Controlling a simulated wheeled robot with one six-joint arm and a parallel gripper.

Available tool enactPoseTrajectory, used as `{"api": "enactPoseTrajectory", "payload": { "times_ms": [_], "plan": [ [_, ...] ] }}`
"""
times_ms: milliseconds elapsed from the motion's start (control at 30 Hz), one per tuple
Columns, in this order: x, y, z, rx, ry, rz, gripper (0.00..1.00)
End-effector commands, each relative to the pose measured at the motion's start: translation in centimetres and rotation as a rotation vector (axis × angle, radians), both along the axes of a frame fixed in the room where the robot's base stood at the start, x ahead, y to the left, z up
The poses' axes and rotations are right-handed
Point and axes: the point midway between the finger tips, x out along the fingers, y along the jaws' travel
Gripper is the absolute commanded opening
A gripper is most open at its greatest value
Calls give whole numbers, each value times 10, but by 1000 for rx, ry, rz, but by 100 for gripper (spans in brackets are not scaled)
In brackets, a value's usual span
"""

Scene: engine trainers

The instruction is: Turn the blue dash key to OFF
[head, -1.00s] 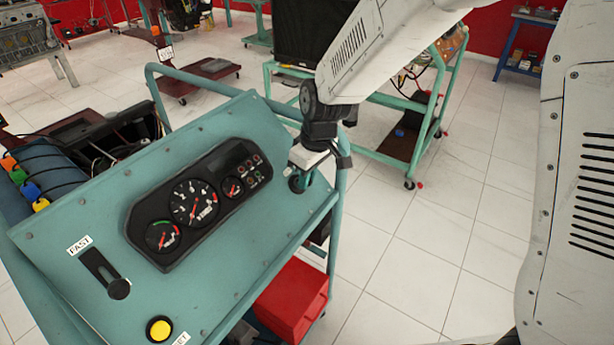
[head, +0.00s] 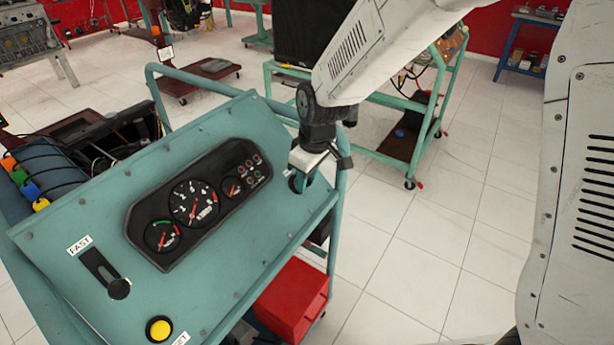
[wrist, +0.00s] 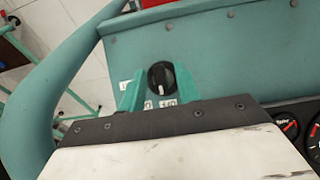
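In the wrist view, a round black switch (wrist: 161,77) with a pale pointer mark sits on the teal dash panel (wrist: 220,55). The pointer aims down in the picture, toward small white labels partly hidden by my gripper. I see no clearly blue key; the switch looks black. My gripper (wrist: 159,88) has its two teal fingers apart, one on each side of the switch. I cannot tell whether they touch it.
A black gauge cluster (head: 198,203) lies left of my gripper on the panel. A FAST slider (head: 105,275) and a yellow button (head: 159,329) are at lower left. A red box (head: 292,300) sits below.

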Motion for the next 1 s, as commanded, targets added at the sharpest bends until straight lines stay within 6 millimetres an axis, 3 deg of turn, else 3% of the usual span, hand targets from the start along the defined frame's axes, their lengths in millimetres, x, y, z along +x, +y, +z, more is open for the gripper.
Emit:
{"api": "enactPoseTrajectory", "payload": {
  "times_ms": [167, 600, 1000],
  "plan": [
    [0, 0, 4, 1, -1, 0, 33],
    [-7, -8, 69, 2, -3, 0, 33],
    [-8, -10, 77, -1, 1, 0, 33]
  ]
}}
